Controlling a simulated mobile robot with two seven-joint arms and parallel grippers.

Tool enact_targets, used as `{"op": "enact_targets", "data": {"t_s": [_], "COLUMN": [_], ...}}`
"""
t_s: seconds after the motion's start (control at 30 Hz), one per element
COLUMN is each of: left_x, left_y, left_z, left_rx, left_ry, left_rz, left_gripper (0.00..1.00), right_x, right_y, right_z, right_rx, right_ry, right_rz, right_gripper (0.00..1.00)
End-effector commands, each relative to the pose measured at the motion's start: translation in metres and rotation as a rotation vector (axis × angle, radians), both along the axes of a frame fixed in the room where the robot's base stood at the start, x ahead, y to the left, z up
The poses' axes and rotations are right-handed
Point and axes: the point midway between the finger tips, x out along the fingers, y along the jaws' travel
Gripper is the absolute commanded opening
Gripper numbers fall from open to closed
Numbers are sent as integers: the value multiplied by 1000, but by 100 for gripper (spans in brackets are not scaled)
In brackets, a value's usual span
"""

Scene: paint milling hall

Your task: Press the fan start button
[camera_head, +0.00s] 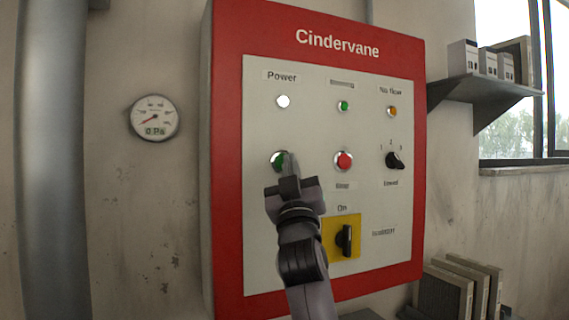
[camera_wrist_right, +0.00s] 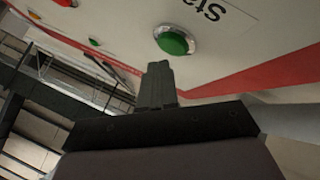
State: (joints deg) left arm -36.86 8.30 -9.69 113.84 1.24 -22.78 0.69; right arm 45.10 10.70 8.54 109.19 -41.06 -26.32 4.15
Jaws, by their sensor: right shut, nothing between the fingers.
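A red-framed control box marked "Cindervane" (camera_head: 233,120) hangs on the wall with a pale panel. The green push button (camera_head: 277,160) sits at the panel's left, partly covered by my right gripper. In the right wrist view the green button (camera_wrist_right: 173,41) shows in a metal ring, beside lettering beginning "Sta". My right gripper (camera_head: 289,164) is shut and empty, its fingertips in front of the button's right side. In the right wrist view the fingertips (camera_wrist_right: 158,72) point toward the panel just below the button; I cannot tell whether they touch it. My left gripper is out of view.
A red button (camera_head: 344,160), a black selector knob (camera_head: 394,160) and a yellow-backed rotary switch (camera_head: 345,238) share the panel. A white "Power" lamp (camera_head: 283,101) is above. A gauge (camera_head: 154,118) reading 0 Pa is on the wall left. A shelf (camera_head: 470,88) juts out right.

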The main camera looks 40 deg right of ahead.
Motion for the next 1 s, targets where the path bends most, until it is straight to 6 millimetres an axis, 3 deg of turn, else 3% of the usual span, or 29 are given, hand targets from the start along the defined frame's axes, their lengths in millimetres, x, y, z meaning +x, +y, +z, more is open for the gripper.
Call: {"op": "enact_targets", "data": {"t_s": [1.0], "left_x": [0], "left_y": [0], "left_z": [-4], "left_rx": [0], "left_ry": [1], "left_rz": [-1], "left_gripper": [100], "right_x": [11], "right_y": [-4], "right_z": [0], "right_rx": [1], "right_ry": [1], "right_rz": [0], "right_gripper": [0]}}
